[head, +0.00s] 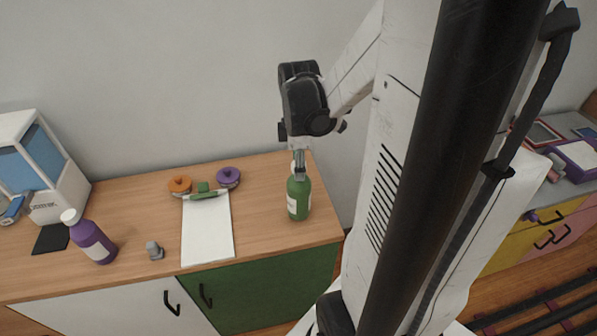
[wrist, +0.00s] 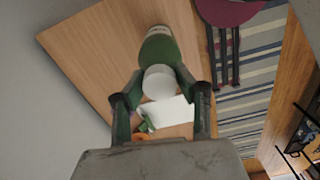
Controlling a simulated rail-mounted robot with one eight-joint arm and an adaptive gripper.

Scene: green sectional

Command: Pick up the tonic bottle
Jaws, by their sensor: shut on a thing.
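A green bottle (head: 299,197) with a white label and white cap is upright at the right end of the wooden counter. I cannot tell whether its base touches the counter or is slightly above it. My gripper (head: 299,168) comes down from above and is shut on the top of this bottle. In the wrist view the white cap of the green bottle (wrist: 158,48) faces the camera, between the two fingers of my gripper (wrist: 160,78). A purple bottle (head: 92,241) with a white cap and label stands at the counter's left. No readable name shows on either bottle.
A white sheet (head: 208,232) lies left of the green bottle, with a green item (head: 204,192) at its top. Orange (head: 180,184) and purple (head: 228,177) round objects sit behind. A small grey object (head: 154,250) and a white-and-blue machine (head: 40,165) are farther left.

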